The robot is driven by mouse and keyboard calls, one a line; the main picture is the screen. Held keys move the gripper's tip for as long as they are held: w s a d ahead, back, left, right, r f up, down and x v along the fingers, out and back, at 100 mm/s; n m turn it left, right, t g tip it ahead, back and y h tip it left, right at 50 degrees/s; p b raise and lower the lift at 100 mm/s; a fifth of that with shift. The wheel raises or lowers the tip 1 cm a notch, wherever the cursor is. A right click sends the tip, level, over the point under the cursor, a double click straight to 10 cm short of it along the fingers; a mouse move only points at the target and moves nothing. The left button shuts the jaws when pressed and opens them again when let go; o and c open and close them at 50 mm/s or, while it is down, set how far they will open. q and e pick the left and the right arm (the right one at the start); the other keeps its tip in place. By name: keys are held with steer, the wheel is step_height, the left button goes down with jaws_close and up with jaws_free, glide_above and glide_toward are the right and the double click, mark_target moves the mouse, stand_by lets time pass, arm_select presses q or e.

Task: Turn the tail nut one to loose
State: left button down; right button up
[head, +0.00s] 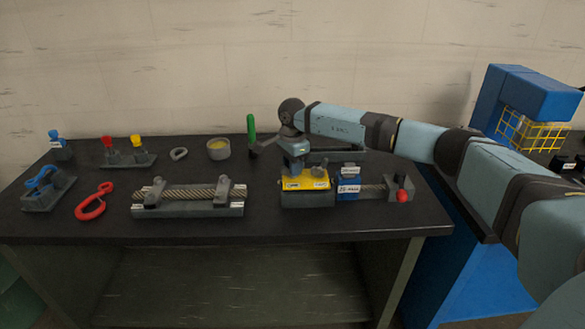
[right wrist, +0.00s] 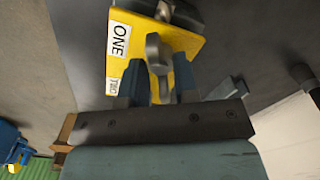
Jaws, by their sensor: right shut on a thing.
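A yellow block (head: 305,183) sits on a grey base at the middle right of the table. In the right wrist view the yellow block (right wrist: 188,43) carries white labels reading ONE (right wrist: 120,40) and TWO (right wrist: 112,88). My right gripper (head: 294,163) is over the block, pointing down. In the right wrist view its blue fingers (right wrist: 158,85) are shut on a grey wing-shaped nut (right wrist: 157,52). I cannot tell which label belongs to this nut. Another grey nut (head: 319,171) shows on the block to the right of the gripper. My left gripper is not in view.
A green handle (head: 251,128) rises behind.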

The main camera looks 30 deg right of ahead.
steer(key=shift+s+f+n, duration=0.15)
steer(key=shift+f+n, duration=0.1)
steer(key=shift+n, duration=0.75)
steer(key=o, duration=0.6)
steer(key=shift+r, duration=0.1)
steer(key=shift+r, duration=0.25)
step_height(320, 180, up, 13)
steer(key=shift+b, duration=0.35)
